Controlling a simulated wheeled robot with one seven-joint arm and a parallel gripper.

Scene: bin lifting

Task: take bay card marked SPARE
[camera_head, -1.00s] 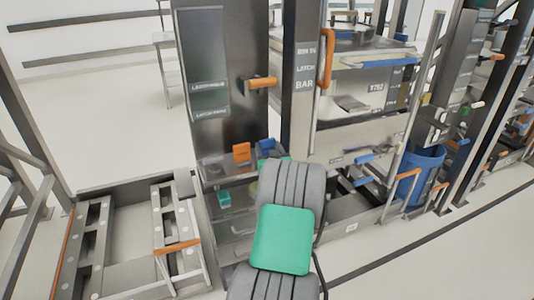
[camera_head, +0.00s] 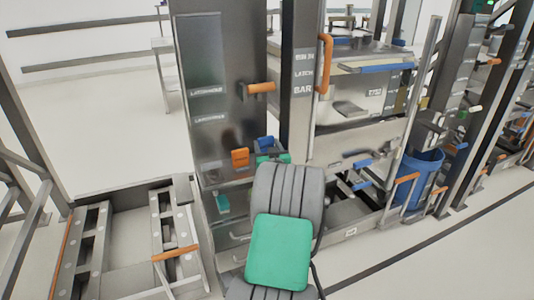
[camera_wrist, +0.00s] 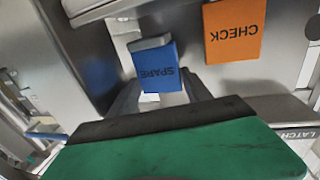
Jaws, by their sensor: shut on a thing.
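The blue card marked SPARE (camera_wrist: 155,70) is in the middle of the wrist view, with its lettering upside down. My gripper (camera_wrist: 160,88) has its two dark fingers at the card's lower end and is shut on it. The card's blue top also shows small in the head view (camera_head: 265,143), just beyond my gripper, whose fingertips are mostly hidden there by my wrist. An orange card marked CHECK (camera_wrist: 232,30) is right of the blue card in the wrist view, apart from it. It shows left of my gripper in the head view (camera_head: 240,158).
A dark upright panel (camera_head: 220,100) with an orange handle (camera_head: 261,87) rises behind the cards. A post marked BIN 34 LATCH BAR (camera_head: 302,75) stands right of it. A blue bin (camera_head: 422,178) is at right. A low metal frame (camera_head: 130,245) lies at left.

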